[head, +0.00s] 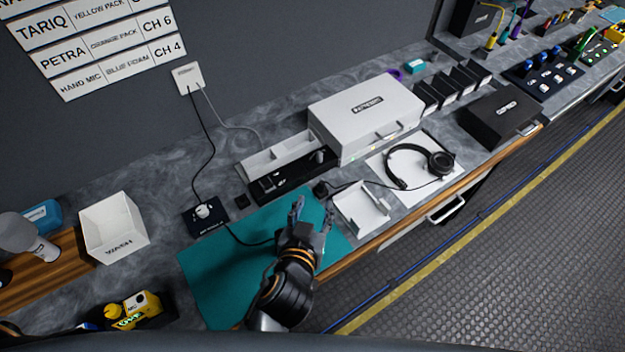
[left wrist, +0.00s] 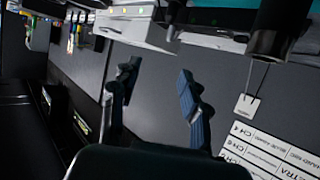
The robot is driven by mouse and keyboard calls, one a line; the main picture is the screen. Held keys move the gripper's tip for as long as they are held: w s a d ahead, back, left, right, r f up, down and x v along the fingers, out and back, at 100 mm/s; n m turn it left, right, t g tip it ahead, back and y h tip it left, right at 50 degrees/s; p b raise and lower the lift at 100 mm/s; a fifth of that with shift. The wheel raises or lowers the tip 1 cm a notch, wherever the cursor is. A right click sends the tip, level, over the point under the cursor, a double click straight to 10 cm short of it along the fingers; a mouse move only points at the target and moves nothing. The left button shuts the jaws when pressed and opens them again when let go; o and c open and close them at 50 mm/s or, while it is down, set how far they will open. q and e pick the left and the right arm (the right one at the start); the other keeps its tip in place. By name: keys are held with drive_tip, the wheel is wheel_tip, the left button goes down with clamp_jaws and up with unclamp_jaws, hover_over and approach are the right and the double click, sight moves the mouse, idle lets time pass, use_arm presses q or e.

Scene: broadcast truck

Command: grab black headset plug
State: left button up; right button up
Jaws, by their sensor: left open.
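The black headset (head: 440,162) lies on a white sheet right of the middle in the head view. Its thin black cable runs left to a small black piece that looks like its plug (head: 320,189), beside the teal mat (head: 215,270). My left gripper (head: 297,203) is open and empty over the mat's upper right part, just left of that piece, with a gap between them. In the left wrist view, its two open fingers (left wrist: 157,85) have nothing between them. A dark cylinder (left wrist: 272,35) stands at the upper right there; I cannot tell what it is. My right gripper is not in view.
A white box (head: 365,110) with a handle stands behind the headset. A white open holder (head: 362,207) sits at the counter's front, right of my gripper. A white bin (head: 113,225) is farther left.

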sight(321, 187)
use_arm(q)
wheel_tip(321, 187, down, 6)
drive_tip(key=b, duration=0.5)
drive_tip(key=shift+f, duration=0.1)
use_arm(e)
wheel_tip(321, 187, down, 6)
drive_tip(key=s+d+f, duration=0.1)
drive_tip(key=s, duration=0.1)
use_arm(q)
drive_tip(key=shift+w+f, duration=0.1)
drive_tip(key=shift+w, duration=0.4)
drive_tip(key=p+x, duration=0.1)
drive_tip(key=x, duration=0.5)
drive_tip(key=shift+w+p, duration=0.5)
drive_tip(key=shift+p, duration=0.1)
drive_tip(key=x, duration=0.1)
drive_tip(key=p+x, duration=0.1)
drive_tip(key=x, duration=0.1)
drive_tip(key=shift+w+r, duration=0.3)
drive_tip(key=shift+w+f, duration=0.25)
drive_tip(key=shift+w, duration=0.15)
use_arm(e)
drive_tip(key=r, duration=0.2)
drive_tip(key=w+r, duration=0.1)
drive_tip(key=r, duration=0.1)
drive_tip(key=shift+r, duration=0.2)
